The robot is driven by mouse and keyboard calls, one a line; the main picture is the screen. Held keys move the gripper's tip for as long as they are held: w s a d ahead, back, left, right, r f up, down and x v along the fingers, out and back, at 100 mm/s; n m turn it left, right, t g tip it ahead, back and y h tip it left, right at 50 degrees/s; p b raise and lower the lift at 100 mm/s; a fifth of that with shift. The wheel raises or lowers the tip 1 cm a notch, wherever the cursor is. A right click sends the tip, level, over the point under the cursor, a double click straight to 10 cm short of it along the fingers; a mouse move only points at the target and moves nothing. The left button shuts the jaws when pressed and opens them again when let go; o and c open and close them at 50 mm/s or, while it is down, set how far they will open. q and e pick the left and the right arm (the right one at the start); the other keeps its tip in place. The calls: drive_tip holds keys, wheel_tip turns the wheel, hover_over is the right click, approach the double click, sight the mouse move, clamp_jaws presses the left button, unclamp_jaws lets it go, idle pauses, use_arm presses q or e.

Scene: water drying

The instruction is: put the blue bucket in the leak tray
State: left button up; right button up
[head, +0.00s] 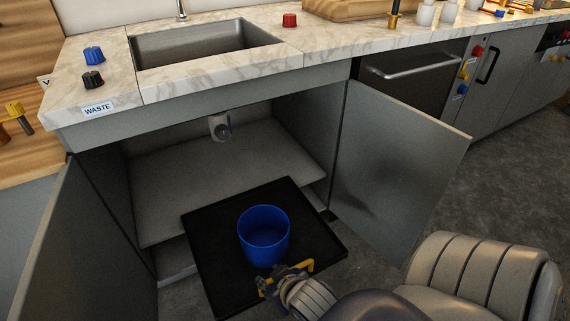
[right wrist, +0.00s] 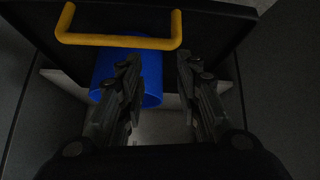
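The blue bucket (head: 264,240) stands upright on the black leak tray (head: 215,225), a little to the front of its middle. The tray sticks out of the open cabinet under the sink. A yellow handle (head: 309,265) is at the tray's front edge. My right gripper (head: 275,280) is at this handle, in front of the bucket. In the right wrist view the gripper's fingers (right wrist: 157,75) are apart with nothing between them, and the yellow handle (right wrist: 118,41) crosses just beyond the fingertips. Part of the blue bucket (right wrist: 110,72) shows behind the left finger. My left gripper is not in view.
The cabinet doors stand open, the right door (head: 395,160) to the right of the tray and the left door (head: 85,250) on the left. A drain pipe (head: 220,127) hangs above the cabinet floor. The sink (head: 200,45) is in the marble counter above.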

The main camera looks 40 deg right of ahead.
drive_tip(key=s+a+n+g+y, duration=0.1)
drive_tip(key=s+a+n+g, duration=0.1)
drive_tip(key=s, duration=0.6)
drive_tip(key=shift+s+a+r+n+g+y, duration=0.3)
drive_tip(key=shift+s+a+r+n+g, duration=0.1)
drive_tip(key=shift+a+g, duration=0.5)
drive_tip(key=shift+d, duration=0.1)
